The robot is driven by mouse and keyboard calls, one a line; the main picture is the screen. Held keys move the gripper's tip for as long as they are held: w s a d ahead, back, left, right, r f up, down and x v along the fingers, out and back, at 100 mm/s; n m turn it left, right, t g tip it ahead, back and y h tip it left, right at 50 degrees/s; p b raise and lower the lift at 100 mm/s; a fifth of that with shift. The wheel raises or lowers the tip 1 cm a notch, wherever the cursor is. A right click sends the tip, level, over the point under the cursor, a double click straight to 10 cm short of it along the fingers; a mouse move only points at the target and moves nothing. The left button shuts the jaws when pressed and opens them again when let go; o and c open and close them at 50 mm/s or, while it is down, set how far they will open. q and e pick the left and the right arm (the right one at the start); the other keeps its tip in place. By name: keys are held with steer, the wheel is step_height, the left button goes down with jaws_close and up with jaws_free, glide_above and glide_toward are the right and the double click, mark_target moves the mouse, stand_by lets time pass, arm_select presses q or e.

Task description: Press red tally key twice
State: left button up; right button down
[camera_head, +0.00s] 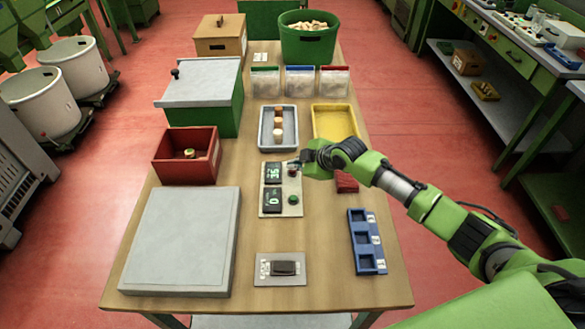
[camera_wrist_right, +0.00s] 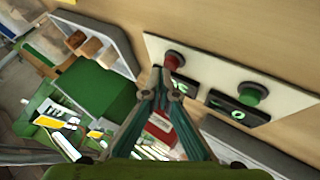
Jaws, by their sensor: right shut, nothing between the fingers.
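The tally panel (camera_head: 281,211) is a pale plate in the middle of the table with two dark displays. The lower display (camera_head: 272,200) reads 0; the upper display (camera_head: 273,173) shows green digits that I cannot read surely. The red tally key (camera_wrist_right: 173,61) and the green key (camera_wrist_right: 252,94) stand on the plate in the wrist view; the green key (camera_head: 293,199) also shows in the head view. My right gripper (camera_wrist_right: 160,73) is shut and empty, its tips close beside the red key. I cannot tell whether they touch it. My left gripper is not in view.
A grey tray (camera_head: 263,130) with corks and a yellow tray (camera_head: 335,123) lie behind the panel. A red bin (camera_head: 186,170) and a grey slab (camera_head: 180,240) are at the left. A blue rack (camera_head: 362,240) and a small grey plate (camera_head: 280,279) are in front.

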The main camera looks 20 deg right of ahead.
mark_target(294, 172)
steer(key=shift+r, duration=0.4)
step_height(294, 172, up, 5)
steer(key=p, duration=0.4)
steer(key=shift+p, duration=0.3)
stand_by(1.6)
